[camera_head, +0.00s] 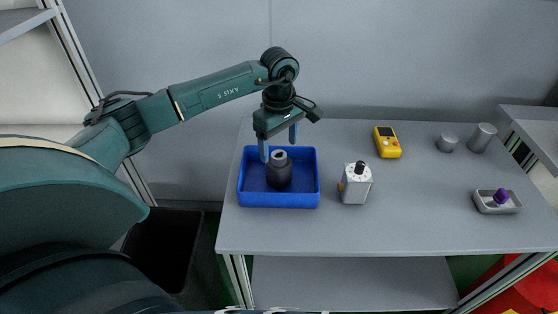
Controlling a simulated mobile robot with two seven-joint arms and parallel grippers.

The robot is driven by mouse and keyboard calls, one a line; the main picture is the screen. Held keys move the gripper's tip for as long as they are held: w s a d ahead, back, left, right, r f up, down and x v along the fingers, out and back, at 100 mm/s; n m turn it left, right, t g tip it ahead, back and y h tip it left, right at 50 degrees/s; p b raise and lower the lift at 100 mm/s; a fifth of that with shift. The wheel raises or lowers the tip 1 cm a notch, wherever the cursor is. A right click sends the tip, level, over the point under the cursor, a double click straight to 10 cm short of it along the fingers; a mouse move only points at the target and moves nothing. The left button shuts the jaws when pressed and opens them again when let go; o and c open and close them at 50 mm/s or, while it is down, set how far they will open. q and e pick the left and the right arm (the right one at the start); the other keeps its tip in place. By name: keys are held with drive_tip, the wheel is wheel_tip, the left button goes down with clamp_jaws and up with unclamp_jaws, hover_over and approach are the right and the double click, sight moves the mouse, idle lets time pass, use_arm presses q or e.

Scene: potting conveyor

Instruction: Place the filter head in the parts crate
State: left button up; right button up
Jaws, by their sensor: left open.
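The filter head (279,174) is a dark, rounded piece with a light grey ring on top. It stands upright inside the blue parts crate (279,200), near the middle. My left gripper (279,145) is just above and behind it, pointing down over the crate. Its two blue fingers are spread apart, and nothing is held between them. The left finger reaches down close to the filter head's top; whether they touch cannot be told. My right gripper is not in view.
A white box with a black knob (356,185) stands right of the crate. A yellow handheld device (387,142), two grey cylinders (481,138) and a grey tray (485,206) with a purple piece (501,197) lie farther right. The table's front middle is clear.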

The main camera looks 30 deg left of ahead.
use_arm(q)
drive_tip(key=shift+r, duration=2)
